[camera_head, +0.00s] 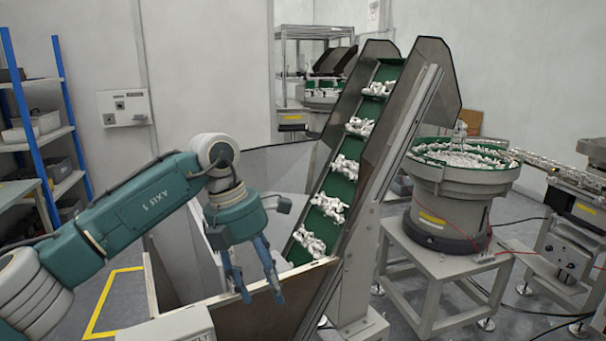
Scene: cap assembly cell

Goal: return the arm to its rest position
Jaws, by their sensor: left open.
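My left gripper (259,297) is at the end of my teal arm (130,208), which comes in from the left. Its two blue fingers point down and are spread apart with nothing between them. It hangs at the front wall of the hopper (240,318), with the inclined conveyor just to its right. My right gripper is not in view.
The inclined green conveyor (343,167) carries clumps of white parts up to the right. A round feeder bowl (455,190) full of white parts stands on a grey stand at right. A blue-framed shelf (62,95) stands at left. Yellow tape marks the floor (103,300).

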